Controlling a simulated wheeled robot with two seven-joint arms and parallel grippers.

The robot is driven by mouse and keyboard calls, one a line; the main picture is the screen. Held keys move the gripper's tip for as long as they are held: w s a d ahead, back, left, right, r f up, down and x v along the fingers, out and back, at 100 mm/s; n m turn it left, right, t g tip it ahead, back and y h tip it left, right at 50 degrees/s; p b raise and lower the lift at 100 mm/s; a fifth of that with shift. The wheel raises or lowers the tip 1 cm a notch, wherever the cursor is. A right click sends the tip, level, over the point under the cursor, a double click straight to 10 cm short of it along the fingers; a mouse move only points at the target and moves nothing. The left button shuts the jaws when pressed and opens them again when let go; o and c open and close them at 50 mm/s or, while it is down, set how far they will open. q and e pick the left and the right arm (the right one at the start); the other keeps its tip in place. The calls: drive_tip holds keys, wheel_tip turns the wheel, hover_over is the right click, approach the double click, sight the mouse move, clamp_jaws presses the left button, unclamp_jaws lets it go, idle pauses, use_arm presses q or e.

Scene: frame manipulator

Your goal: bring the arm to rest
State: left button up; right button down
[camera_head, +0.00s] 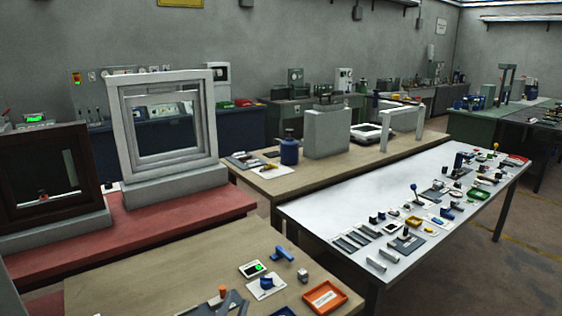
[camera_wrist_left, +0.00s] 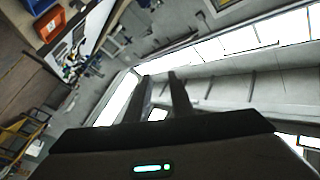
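My left gripper (camera_wrist_left: 160,80) shows in the wrist view as two dark fingers with a clear gap and nothing between them. It is open and empty. Behind the fingers are bright ceiling lights and the grey wall, so they point away from the tables and touch nothing that I can see. In the head view I cannot surely make out either gripper. My right gripper is not visible.
A near wooden table (camera_head: 150,270) holds an orange tray (camera_head: 325,297) and small parts. A white table (camera_head: 330,197) with many small parts stands at right. A white window frame (camera_head: 122,130) and a dark frame (camera_head: 10,165) stand on a red table (camera_head: 185,212) at left.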

use_arm(q)
drive_tip(key=s+a+f+n+g+y, duration=0.25)
drive_tip(key=s+a+f+g, duration=0.2)
drive_tip(key=f, duration=0.45)
drive_tip(key=s+a+f+n+g+y, duration=0.2)
drive_tip(key=s+a+f+n+g, duration=0.1)
drive_tip(key=s+a+f, duration=0.4)
drive_tip(key=s+a+f+n+g, duration=0.1)
drive_tip(key=s+f+g, duration=0.4)
drive_tip(key=s, duration=0.5)
drive_tip(key=s+f+n+g, duration=0.1)
drive_tip(key=s+f+g, duration=0.3)
drive_tip(key=s+f, duration=0.45)
wheel_tip(320, 180, down, 25)
drive_tip(key=s, duration=0.2)
drive_tip(key=s+a+f+g+b, duration=0.1)
drive_tip(key=s+a+f+g, duration=0.1)
drive_tip(key=s+f, duration=1.7)
drive_tip(key=shift+a+f+m+h, duration=0.35)
drive_tip(key=shift+a+f, duration=0.25)
drive_tip(key=shift+f, duration=0.1)
